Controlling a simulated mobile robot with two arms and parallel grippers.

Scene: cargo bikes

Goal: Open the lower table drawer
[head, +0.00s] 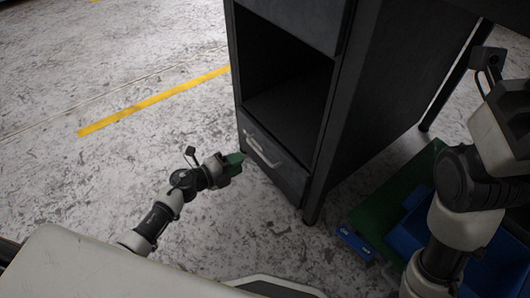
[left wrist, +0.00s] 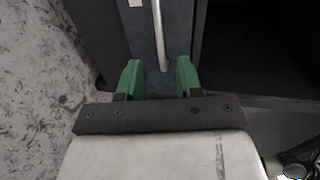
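The dark table cabinet (head: 360,100) stands ahead of me. Its lower drawer (head: 290,183) sits below an open compartment and looks shut. A light metal bar handle (head: 262,150) is on the drawer front. My left gripper (head: 238,158) is just left of the handle, near the drawer front. In the left wrist view its two green fingers (left wrist: 158,75) are open and apart. The handle (left wrist: 159,35) runs down the picture, and its near end lines up with the gap between the fingers. I cannot tell whether they touch it. My right gripper is outside the picture.
The open compartment (head: 285,105) above the drawer looks empty. Blue crates (head: 408,235) and a green board (head: 395,205) lie right of the cabinet, beside my right arm. The grey floor (head: 90,180) to the left is clear, with a yellow line (head: 150,101).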

